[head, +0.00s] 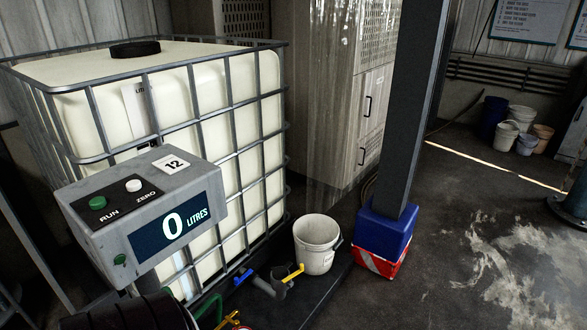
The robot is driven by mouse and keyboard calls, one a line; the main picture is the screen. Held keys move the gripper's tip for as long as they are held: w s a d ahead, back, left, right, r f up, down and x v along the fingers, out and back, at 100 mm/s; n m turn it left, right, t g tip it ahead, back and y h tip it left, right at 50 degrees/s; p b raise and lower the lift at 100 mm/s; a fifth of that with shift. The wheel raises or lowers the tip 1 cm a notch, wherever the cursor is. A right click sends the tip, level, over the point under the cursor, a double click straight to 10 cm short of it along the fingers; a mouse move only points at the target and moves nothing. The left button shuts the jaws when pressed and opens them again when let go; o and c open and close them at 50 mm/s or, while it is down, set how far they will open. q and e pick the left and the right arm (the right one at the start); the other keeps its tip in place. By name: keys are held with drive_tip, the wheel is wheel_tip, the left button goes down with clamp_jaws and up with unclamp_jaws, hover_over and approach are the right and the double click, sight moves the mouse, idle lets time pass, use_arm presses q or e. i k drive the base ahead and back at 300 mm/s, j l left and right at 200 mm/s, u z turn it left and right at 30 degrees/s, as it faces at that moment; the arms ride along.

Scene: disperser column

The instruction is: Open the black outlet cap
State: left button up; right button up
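A white tank (235,95) in a grey metal cage stands at the left. A round black lid (135,48) sits flat on its top. Low at the tank's front right is an outlet pipe (262,285) with a blue handle (243,277) and a yellow handle (292,273). A dark grey fitting (280,290) is at the pipe's end; I cannot tell whether it is the black outlet cap. Neither of my grippers is in view.
A grey control box (150,205) reading 0 litres stands before the tank. A white bucket (317,245) is beside the outlet. A post with a blue and red base (383,240) stands to the right. Open floor (470,240) lies beyond it.

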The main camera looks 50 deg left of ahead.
sight(280, 273)
drive_tip(key=i+u, duration=0.3)
drive_tip(key=i, duration=0.55)
drive_tip(key=i+u, duration=0.3)
drive_tip(key=i, duration=0.55)
drive_tip(key=i+u, duration=0.3)
drive_tip(key=u, duration=0.2)
drive_tip(key=i+l+u, duration=0.1)
drive_tip(key=i+u, duration=0.15)
drive_tip(key=u, duration=0.25)
drive_tip(key=i+l+u, duration=0.2)
drive_tip(key=u, duration=0.25)
drive_tip(key=i, duration=0.05)
